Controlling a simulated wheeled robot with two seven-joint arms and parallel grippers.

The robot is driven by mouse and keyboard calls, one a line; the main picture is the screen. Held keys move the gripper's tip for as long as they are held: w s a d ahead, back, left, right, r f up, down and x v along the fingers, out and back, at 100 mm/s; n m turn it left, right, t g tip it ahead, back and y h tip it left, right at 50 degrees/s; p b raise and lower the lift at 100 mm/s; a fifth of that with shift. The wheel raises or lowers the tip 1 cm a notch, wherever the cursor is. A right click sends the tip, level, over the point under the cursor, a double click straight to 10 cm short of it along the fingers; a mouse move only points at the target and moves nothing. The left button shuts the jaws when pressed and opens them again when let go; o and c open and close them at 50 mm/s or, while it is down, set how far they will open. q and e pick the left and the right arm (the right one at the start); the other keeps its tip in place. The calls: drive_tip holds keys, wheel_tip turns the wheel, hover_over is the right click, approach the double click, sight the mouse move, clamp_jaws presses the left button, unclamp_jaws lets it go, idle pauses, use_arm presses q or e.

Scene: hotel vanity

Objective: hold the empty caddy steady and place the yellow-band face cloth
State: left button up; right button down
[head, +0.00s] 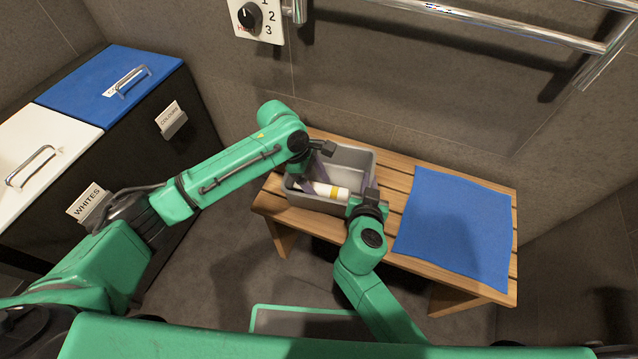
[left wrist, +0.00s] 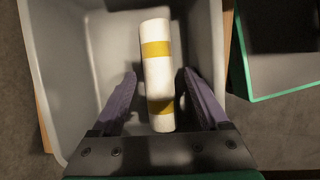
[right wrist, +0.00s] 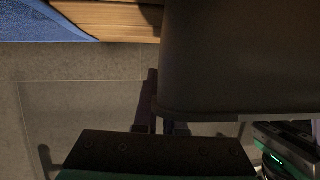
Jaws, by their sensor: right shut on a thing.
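The grey caddy (head: 368,160) stands on the wooden bench; its walls also show in the left wrist view (left wrist: 60,70) and the right wrist view (right wrist: 240,60). A white roll with a yellow band, the face cloth (head: 328,190), lies inside it. My right gripper (head: 367,197) is shut on the caddy's front right wall, one finger partly hidden.
A blue mat (head: 455,230) covers the bench's right part. Bare bench slats (head: 400,185) show between caddy and mat. Two lidded hampers, blue (head: 85,85) and white (head: 45,140), stand left. A towel rail (head: 480,18) and dial panel (head: 258,18) are on the wall behind.

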drive_tip(key=shift+d, duration=0.1)
drive_tip(key=c, duration=0.9)
unclamp_jaws()
use_arm(q)
drive_tip(key=v, duration=1.2)
use_arm(e)
drive_tip(key=v, duration=1.2)
use_arm(q)
wheel_tip(320, 180, up, 5)
drive_tip(key=p, duration=0.5)
drive_tip(key=shift+r, duration=0.1)
use_arm(e)
wheel_tip(320, 180, up, 6)
drive_tip(key=shift+r, duration=0.1)
